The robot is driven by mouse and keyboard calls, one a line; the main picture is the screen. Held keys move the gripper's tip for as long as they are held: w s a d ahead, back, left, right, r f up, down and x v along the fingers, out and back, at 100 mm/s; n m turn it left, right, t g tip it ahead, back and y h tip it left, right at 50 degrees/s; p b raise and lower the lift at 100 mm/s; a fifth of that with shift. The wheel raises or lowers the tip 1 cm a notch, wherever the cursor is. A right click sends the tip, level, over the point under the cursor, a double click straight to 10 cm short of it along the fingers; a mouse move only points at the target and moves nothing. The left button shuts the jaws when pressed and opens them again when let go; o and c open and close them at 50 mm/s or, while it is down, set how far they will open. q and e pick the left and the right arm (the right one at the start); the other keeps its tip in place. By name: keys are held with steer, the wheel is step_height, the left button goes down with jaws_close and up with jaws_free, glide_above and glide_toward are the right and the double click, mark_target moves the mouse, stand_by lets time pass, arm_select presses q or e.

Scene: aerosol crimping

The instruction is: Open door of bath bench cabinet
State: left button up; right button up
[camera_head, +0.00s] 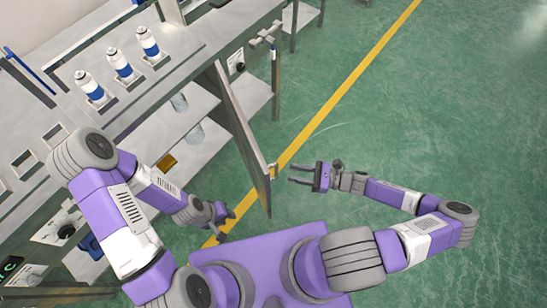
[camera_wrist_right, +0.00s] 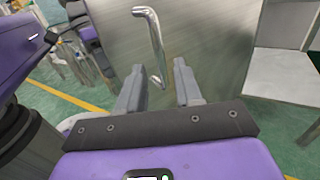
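The bath bench cabinet door (camera_head: 241,132) is a grey metal panel standing swung out from the bench, seen nearly edge-on in the head view. Its bar handle (camera_head: 273,171) is on the right face, near the outer edge. My right gripper (camera_head: 291,174) is open, just right of the handle, with its fingers pointing at the door. In the right wrist view the door (camera_wrist_right: 215,45) fills the middle, and the silver handle (camera_wrist_right: 153,45) reaches down between the open fingers (camera_wrist_right: 160,85); contact cannot be told. My left gripper (camera_head: 230,223) looks open and empty, left of the door's lower end.
The bench top (camera_head: 180,55) holds several white and blue aerosol cans (camera_head: 148,42) in square slots. A yellow floor line (camera_head: 340,90) passes beneath the door. Green floor to the right is free.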

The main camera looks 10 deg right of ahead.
mark_target(276, 170)
steer(key=shift+b+x, duration=0.9)
steer(key=shift+x, duration=2.7)
steer(key=shift+s, duration=0.1)
jaws_close()
